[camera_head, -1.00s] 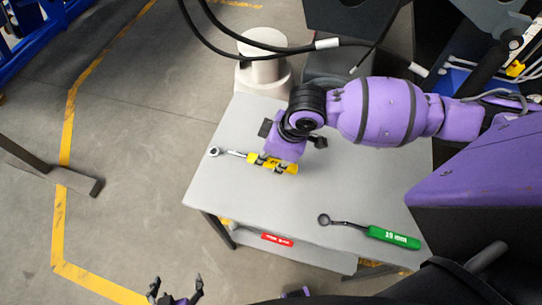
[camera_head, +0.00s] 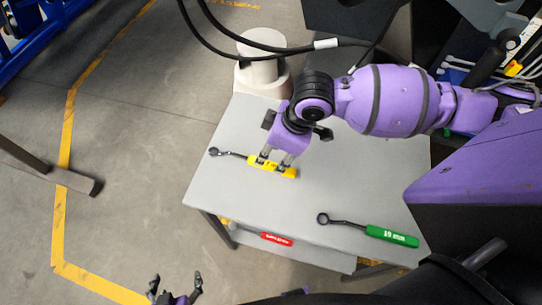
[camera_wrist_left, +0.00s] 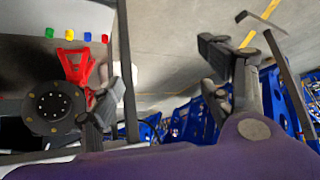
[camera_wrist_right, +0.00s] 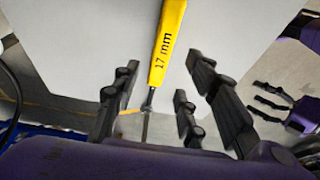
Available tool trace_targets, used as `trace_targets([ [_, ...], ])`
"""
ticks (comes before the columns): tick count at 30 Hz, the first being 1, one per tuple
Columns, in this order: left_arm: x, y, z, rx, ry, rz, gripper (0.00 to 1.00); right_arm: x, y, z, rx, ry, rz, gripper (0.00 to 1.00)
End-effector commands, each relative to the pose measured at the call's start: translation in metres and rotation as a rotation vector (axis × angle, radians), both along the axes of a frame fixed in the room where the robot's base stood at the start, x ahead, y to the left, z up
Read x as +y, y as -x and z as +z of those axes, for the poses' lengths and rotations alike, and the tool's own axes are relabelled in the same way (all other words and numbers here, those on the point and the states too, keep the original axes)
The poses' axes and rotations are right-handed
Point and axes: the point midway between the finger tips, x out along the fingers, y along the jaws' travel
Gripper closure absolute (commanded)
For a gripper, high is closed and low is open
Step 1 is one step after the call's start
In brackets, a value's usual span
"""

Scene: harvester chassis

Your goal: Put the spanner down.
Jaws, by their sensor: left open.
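The yellow-handled 17 mm spanner (camera_head: 258,164) lies on the grey table (camera_head: 300,205), its ring end to the left. Its handle also shows in the right wrist view (camera_wrist_right: 168,42). My right gripper (camera_head: 274,160) is over the handle with its fingers apart. In the right wrist view the handle lies between the spread fingers (camera_wrist_right: 160,78), with clear gaps on both sides. My left gripper (camera_head: 176,279) is open and empty, low in front of the table; its spread fingers show in the left wrist view (camera_wrist_left: 160,70).
A green-handled 19 mm spanner (camera_head: 391,236) lies at the table's front right. A pale cylindrical stand (camera_head: 262,68) and hanging black cables (camera_head: 235,47) are behind. The table's left middle is bare.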

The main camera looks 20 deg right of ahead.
Motion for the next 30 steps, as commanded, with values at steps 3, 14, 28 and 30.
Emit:
trace_targets([
  [3, -0.002, -0.003, 0.005, -0.006, 0.004, -0.002, 0.28, -0.007, 0.004, 0.03, -0.008, 0.002, 0.001, 0.61],
  [14, -0.003, 0.001, 0.007, 0.001, 0.007, 0.0, 0.28, -0.019, 0.013, 0.079, -0.002, 0.0, -0.001, 0.61],
  [28, -0.002, 0.003, 0.006, 0.004, 0.006, -0.002, 0.28, -0.019, 0.014, 0.082, 0.0, 0.0, 0.0, 0.61],
  [30, -0.003, 0.001, 0.007, 0.002, 0.005, -0.003, 0.28, -0.019, 0.014, 0.082, 0.0, 0.0, 0.0, 0.61],
])
